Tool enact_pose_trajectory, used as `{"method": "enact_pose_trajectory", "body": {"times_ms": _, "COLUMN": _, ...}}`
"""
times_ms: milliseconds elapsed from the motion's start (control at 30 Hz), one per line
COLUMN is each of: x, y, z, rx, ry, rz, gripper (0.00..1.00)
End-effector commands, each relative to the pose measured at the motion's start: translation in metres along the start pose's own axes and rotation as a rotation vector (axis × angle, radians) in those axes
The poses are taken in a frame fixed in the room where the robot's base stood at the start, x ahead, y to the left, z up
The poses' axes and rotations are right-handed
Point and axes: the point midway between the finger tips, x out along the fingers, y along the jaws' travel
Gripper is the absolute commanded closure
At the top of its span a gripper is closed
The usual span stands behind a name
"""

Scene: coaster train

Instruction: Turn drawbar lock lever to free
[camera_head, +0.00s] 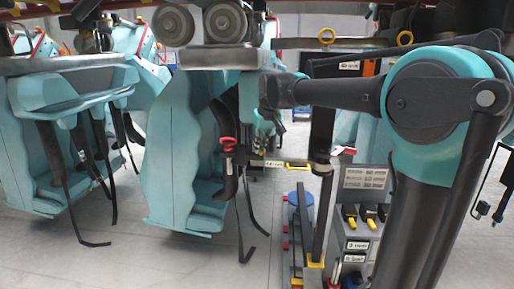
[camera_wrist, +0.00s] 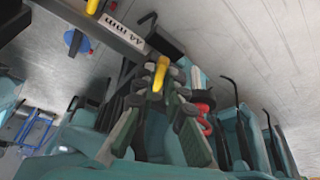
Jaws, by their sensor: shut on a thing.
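My gripper (camera_wrist: 161,72) is shut on a yellow lever handle (camera_wrist: 157,82), which shows between the two dark fingers in the wrist view. The handle is close to the dark end of a bar with a white label (camera_wrist: 122,32). In the head view my gripper (camera_head: 264,138) reaches down beside the teal car, just above the labelled bar (camera_head: 270,163). The fingers hide most of the lever there, so its angle cannot be told. I cannot read a lock or free marking.
A red hook-shaped part (camera_head: 228,142) sits just left of my gripper; it also shows in the wrist view (camera_wrist: 204,113). Another yellow handle (camera_head: 296,166) is on the bar to the right. Teal seats (camera_head: 180,150) with hanging straps stand left. A labelled panel (camera_head: 364,178) stands right.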

Motion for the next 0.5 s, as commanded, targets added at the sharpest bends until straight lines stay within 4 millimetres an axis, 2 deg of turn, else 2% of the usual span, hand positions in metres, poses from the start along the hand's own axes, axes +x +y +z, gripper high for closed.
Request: {"method": "enact_pose_trajectory", "body": {"times_ms": 500, "x": 0.002, "y": 0.026, "z": -0.006, "rx": -0.435, "ry": 0.000, "rz": -0.180, "gripper": 1.00}}
